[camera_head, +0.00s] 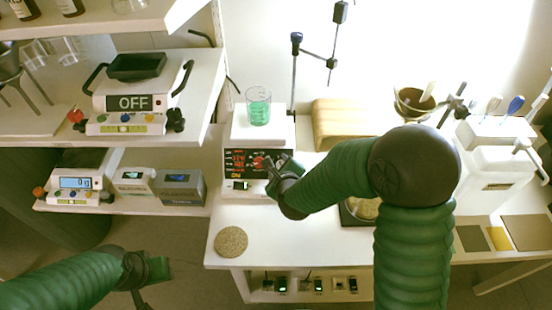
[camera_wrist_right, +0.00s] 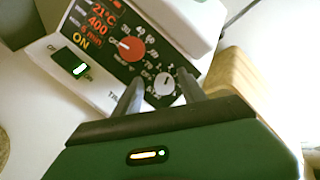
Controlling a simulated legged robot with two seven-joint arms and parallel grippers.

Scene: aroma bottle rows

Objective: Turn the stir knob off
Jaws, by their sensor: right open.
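The stirrer hotplate (camera_head: 262,133) stands on the white bench, with a black front panel bearing red readouts. In the right wrist view its panel shows 21°C, 400 and a yellow ON beside a lit green switch (camera_wrist_right: 80,69). A red knob (camera_wrist_right: 131,48) and a lower white-grey knob (camera_wrist_right: 165,84) are on the panel. My right gripper (camera_wrist_right: 160,76) is open, its fingers on either side of the white-grey knob in the picture; contact is not clear. In the head view my right gripper (camera_head: 275,172) is in front of the panel. My left gripper (camera_head: 150,272) is low at the left, its jaws unclear.
A beaker of green liquid (camera_head: 258,108) stands on the hotplate's top. A round cork mat (camera_head: 231,241) lies on the bench at front left. A wooden block (camera_head: 340,122) stands right of the hotplate. Shelves at left hold a balance marked OFF (camera_head: 130,103).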

